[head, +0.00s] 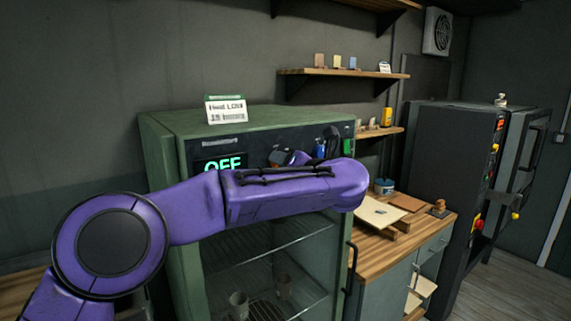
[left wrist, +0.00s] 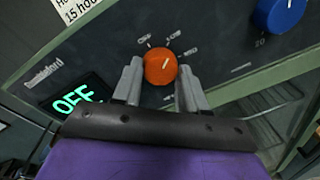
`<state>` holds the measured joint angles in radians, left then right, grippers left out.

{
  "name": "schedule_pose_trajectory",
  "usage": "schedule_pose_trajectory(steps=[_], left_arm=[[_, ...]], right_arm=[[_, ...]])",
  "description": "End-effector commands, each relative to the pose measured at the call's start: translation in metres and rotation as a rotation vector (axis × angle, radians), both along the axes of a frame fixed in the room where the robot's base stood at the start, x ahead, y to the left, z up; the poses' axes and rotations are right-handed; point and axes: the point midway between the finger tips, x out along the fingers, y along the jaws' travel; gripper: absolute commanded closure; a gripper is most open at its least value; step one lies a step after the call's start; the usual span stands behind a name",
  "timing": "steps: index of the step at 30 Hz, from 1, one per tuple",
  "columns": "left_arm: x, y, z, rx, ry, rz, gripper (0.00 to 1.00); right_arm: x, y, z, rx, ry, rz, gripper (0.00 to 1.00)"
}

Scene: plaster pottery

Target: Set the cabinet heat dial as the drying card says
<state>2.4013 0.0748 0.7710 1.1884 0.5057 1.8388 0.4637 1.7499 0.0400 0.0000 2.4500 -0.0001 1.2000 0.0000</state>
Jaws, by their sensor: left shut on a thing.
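The green drying cabinet (head: 160,135) carries a card (head: 226,110) on top; its first line seems to read "Heat LOW". The cabinet display (head: 218,163) reads OFF, and this display also shows in the left wrist view (left wrist: 75,98). The orange heat dial (left wrist: 160,66) sits between the fingers of my left gripper (left wrist: 159,88), which is shut on it. Its white mark points up and right in the left wrist view; the small scale labels around it are blurred. In the head view my left arm hides the dial. My right gripper is not in view.
A blue dial (left wrist: 281,14) sits right of the orange one. The cabinet's glass door below shows racks with cups (head: 238,304). A wooden counter (head: 372,248) and a dark kiln-like unit (head: 440,160) stand to the right. Shelves (head: 345,73) hang above the counter.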

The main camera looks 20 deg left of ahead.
Motion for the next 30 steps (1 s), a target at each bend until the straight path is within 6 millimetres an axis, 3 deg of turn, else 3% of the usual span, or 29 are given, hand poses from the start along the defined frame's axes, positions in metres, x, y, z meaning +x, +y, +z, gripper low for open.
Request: schedule_pose_trajectory(steps=[5, 6, 8, 9, 19, 30], left_arm=[[0.0, 0.0, 0.002, 0.002, -0.005, -0.002, 0.88], [0.0, 0.0, 0.002, 0.002, -0.005, -0.002, 0.55], [0.0, 0.0, 0.002, 0.002, -0.005, -0.002, 0.35], [0.0, 0.0, 0.002, 0.001, -0.004, -0.002, 0.32], [-0.004, -0.005, -0.001, 0.0, -0.004, -0.002, 0.32], [-0.057, -0.067, 0.002, 0.002, -0.007, -0.003, 0.32]], right_arm=[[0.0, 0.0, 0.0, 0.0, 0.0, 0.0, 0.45], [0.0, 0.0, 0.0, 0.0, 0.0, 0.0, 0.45], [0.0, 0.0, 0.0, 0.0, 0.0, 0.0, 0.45], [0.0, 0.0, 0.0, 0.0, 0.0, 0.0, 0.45], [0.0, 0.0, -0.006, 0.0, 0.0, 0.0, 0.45], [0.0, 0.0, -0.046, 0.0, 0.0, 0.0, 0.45]])
